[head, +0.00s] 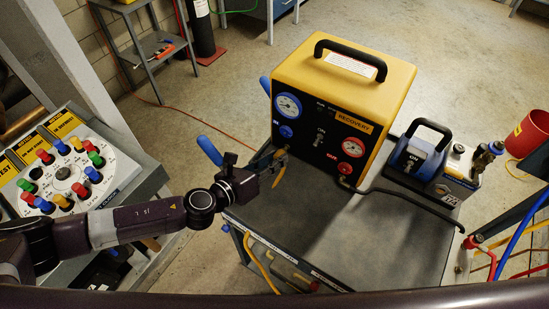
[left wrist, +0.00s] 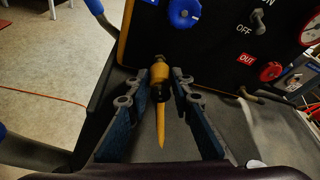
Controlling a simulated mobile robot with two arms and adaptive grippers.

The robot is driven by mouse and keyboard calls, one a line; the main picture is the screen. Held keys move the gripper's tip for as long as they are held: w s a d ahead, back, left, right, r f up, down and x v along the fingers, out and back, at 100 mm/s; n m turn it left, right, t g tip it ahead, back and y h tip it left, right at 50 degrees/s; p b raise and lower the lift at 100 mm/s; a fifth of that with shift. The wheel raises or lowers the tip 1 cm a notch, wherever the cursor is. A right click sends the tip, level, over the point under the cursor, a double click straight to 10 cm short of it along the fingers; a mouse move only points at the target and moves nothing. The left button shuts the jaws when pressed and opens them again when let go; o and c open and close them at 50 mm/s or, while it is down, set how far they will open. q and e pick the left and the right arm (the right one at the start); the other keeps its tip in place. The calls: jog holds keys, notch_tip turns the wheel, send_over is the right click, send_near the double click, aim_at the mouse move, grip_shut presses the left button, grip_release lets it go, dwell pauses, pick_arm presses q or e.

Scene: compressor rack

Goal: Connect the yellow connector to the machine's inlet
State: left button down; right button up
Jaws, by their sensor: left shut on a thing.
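The yellow recovery machine (head: 342,88) stands on a cart top, its black front panel facing me. The yellow connector (left wrist: 159,75) is upright in the left wrist view, with a yellow hose (left wrist: 160,125) tapering down from it. Its far end is close to the panel, below the blue knob (left wrist: 185,12). The inlet itself is hidden behind the connector, so I cannot tell whether they touch. My left gripper (head: 277,160) is at the panel's lower left, its fingers on either side of the connector in the left wrist view (left wrist: 155,92), shut on it. My right gripper is out of view.
A red knob marked OUT (left wrist: 271,72) and a black hose (head: 405,199) are right of the connector. A blue pump (head: 420,155) stands to the right on the cart top (head: 330,235). The cart top's front is clear. A valve panel (head: 65,180) is at left.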

pick_arm(q)
jog(key=shift+w+d, duration=0.2)
jog(key=shift+w, duration=0.05)
dwell(0.4)
jog(key=c, duration=0.9)
grip_release()
jog(key=shift+a, duration=0.1)
jog(key=shift+s+a+r+p, duration=0.2)
jog(key=shift+s+a+p, duration=0.15)
jog(key=shift+s+p, duration=0.15)
jog(key=shift+p+v, duration=0.4)
jog(key=shift+v, duration=1.95)
